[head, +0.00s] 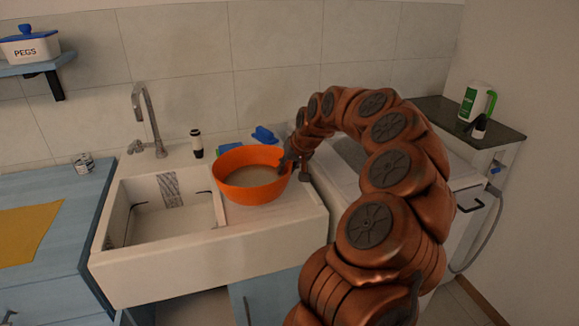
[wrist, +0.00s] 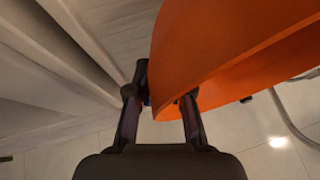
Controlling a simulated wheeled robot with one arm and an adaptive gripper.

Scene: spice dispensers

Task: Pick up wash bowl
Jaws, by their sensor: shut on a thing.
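The orange wash bowl (head: 240,193) is at the right of the sink unit, over the flat drainer part, in the head view. Its inside looks pale brown. My gripper (head: 290,160) is at the bowl's right rim. In the wrist view the orange wall of the bowl (wrist: 230,60) fills the upper right, and my gripper (wrist: 165,102) is shut on its edge, one finger on each side. I cannot tell whether the bowl's underside touches the drainer.
The white sink basin (head: 170,215) is left of the bowl. A tap (head: 150,120), a small dark-and-white bottle (head: 196,144) and a blue item (head: 264,134) stand behind. A dark shelf (head: 470,125) with a green-and-white bottle (head: 472,102) is at right.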

